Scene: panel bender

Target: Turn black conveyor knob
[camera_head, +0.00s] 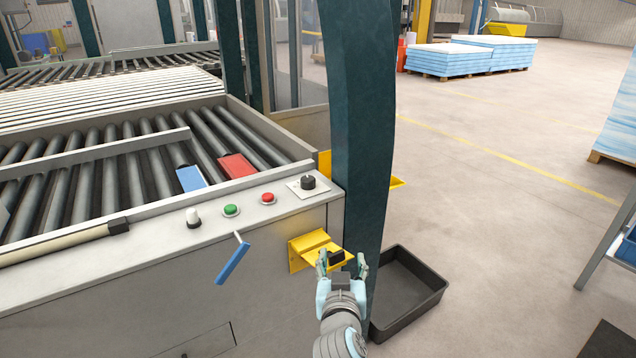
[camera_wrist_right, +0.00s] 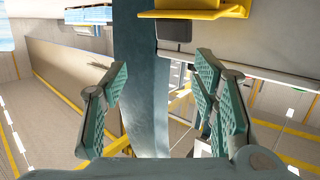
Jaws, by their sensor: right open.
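The black conveyor knob (camera_head: 308,182) stands on a light square plate at the right end of the conveyor's front panel in the head view. A green button (camera_head: 231,210), a red button (camera_head: 268,198) and a white-topped knob (camera_head: 192,217) are in a row to its left. My right gripper (camera_head: 341,262) is open and empty, below and a little right of the knob, in front of the yellow bracket (camera_head: 312,249). In the right wrist view its two fingers (camera_wrist_right: 158,85) are spread apart with nothing between them. The knob is not visible there. My left gripper is not in view.
A dark green post (camera_head: 362,130) rises right beside the knob. A blue-handled lever (camera_head: 233,263) sticks out from the front panel. A black bin (camera_head: 408,292) stands on the floor right of the post. Red (camera_head: 237,166) and blue (camera_head: 190,178) pieces lie on the rollers.

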